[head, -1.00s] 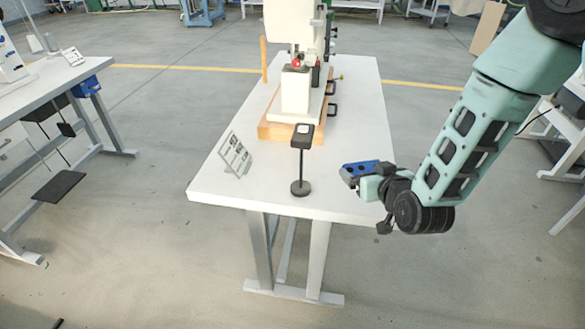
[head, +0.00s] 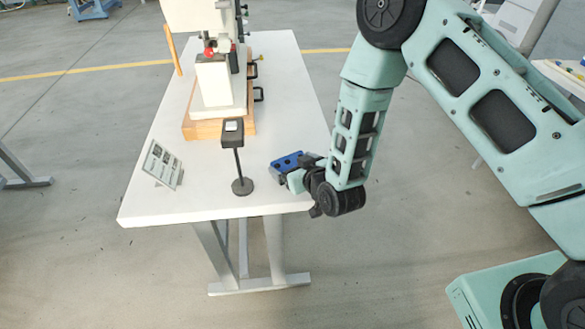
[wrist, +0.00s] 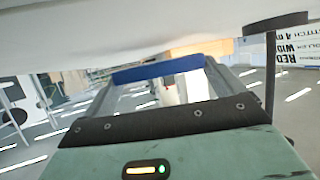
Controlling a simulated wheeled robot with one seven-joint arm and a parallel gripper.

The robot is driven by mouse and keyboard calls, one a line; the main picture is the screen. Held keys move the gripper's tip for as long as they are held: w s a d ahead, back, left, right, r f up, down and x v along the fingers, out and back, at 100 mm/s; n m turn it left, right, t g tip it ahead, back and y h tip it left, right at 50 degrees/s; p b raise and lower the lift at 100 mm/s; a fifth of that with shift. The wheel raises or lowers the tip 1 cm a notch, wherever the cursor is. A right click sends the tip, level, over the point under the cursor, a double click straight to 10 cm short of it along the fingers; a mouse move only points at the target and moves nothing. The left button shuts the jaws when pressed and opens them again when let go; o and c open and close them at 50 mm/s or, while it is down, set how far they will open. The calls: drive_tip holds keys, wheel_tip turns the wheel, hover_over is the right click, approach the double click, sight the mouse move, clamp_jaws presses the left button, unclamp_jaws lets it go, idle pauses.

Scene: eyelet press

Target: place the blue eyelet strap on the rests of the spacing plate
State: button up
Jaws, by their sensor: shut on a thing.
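The blue eyelet strap (head: 287,161) is a short blue bar with dark holes. It is held over the near right part of the white table in the head view. My gripper (head: 284,172) is shut on it. In the wrist view the strap (wrist: 158,71) spans between the two grey fingers. I cannot make out the spacing plate or its rests for certain. The eyelet press (head: 212,80) stands farther back on a wooden base (head: 205,130), with its front facing me. The height of the strap above the table is hard to judge.
A black stand (head: 238,165) with a small flat head and round foot stands left of my gripper; it also shows in the wrist view (wrist: 270,75). A printed card (head: 162,165) stands at the left of the table (head: 190,205). Black handles stick out right of the press.

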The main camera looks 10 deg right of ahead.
drive_tip(key=shift+f, duration=0.9)
drive_tip(key=shift+f, duration=0.15)
drive_tip(key=o, duration=0.6)
